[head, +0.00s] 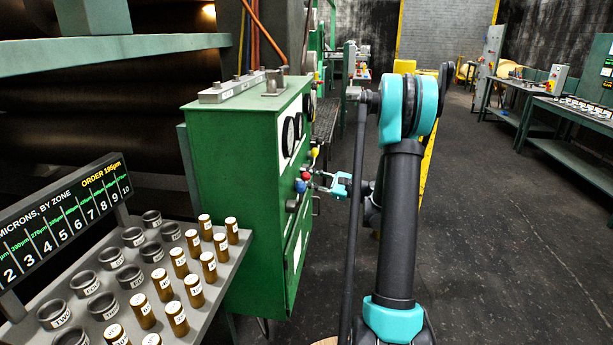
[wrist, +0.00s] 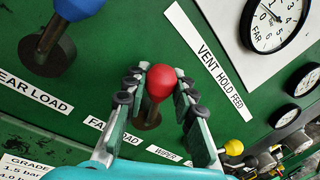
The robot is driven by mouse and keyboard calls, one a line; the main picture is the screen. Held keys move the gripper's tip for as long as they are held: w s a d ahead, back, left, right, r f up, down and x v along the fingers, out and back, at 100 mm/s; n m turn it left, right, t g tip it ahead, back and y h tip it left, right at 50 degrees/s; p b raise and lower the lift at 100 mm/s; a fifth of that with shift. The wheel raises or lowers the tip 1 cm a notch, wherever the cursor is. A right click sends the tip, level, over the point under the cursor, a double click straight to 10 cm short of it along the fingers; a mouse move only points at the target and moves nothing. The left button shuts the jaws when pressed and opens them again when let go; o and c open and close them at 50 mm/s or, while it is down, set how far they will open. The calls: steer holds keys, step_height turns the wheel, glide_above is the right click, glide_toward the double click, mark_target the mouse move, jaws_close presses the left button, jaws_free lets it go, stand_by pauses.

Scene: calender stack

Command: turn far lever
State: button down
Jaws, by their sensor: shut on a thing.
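The far lever is a red-knobbed lever (wrist: 160,80) on a green panel, above a label reading FAR LOAD (wrist: 113,130). Its stem runs down to a dark round base. My gripper (wrist: 158,90) has one finger on each side of the red knob and is shut on it. In the head view my gripper (head: 322,180) reaches leftward to the side of the green cabinet (head: 235,160), at the red knob (head: 305,176).
A blue-knobbed lever (wrist: 80,8) stands left of the red one. A yellow knob (wrist: 233,147) is at lower right, with a FAR gauge (wrist: 275,22) above. A tray of brown cylinders (head: 209,267) stands front left. Floor (head: 510,240) at right is clear.

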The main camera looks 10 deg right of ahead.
steer(key=shift+s+f+n, duration=0.25)
steer(key=shift+n, duration=0.35)
steer(key=c, duration=1.2)
jaws_free()
steer(key=shift+s, duration=0.1)
steer(key=v, duration=1.2)
steer(key=shift+f, duration=0.1)
